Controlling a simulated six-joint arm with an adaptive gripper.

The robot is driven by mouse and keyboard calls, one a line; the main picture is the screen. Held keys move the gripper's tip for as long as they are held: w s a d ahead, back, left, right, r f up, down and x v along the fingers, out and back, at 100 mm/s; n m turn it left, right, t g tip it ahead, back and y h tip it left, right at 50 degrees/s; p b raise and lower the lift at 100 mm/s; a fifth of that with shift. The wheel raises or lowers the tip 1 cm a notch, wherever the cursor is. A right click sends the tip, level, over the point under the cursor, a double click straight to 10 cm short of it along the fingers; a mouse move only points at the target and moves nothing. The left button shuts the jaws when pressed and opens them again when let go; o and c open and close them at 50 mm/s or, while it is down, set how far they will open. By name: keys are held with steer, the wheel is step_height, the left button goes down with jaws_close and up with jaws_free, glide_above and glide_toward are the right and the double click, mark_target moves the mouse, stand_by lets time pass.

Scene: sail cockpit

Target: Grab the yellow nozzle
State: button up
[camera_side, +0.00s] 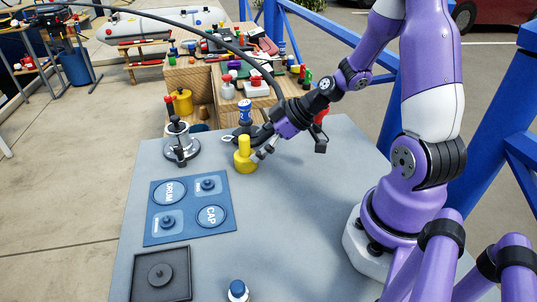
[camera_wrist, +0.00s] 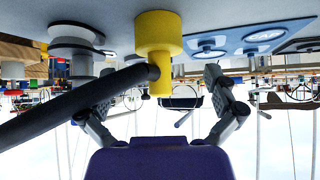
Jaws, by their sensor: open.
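The yellow nozzle (camera_side: 245,154) stands upright on the grey table, with a wide base and a narrower stem. My gripper (camera_side: 259,143) is beside it, low over the table and coming in from the right. In the wrist view the picture is upside down, and the yellow nozzle (camera_wrist: 158,40) hangs from the top centre. My gripper's two fingers (camera_wrist: 157,102) are spread wide, with the nozzle's stem between them in the picture. I see no firm contact with the nozzle. A black cable crosses in front of the stem in the wrist view.
A silver fitting with a black knob (camera_side: 181,145) stands left of the nozzle. A dark square tray (camera_side: 161,275) and a blue-capped item (camera_side: 238,291) are nearer.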

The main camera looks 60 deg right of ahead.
mark_target(251, 152)
steer(key=x, duration=0.5)
steer(key=shift+f, duration=0.25)
steer(key=shift+d, duration=0.1)
steer(key=c, duration=1.2)
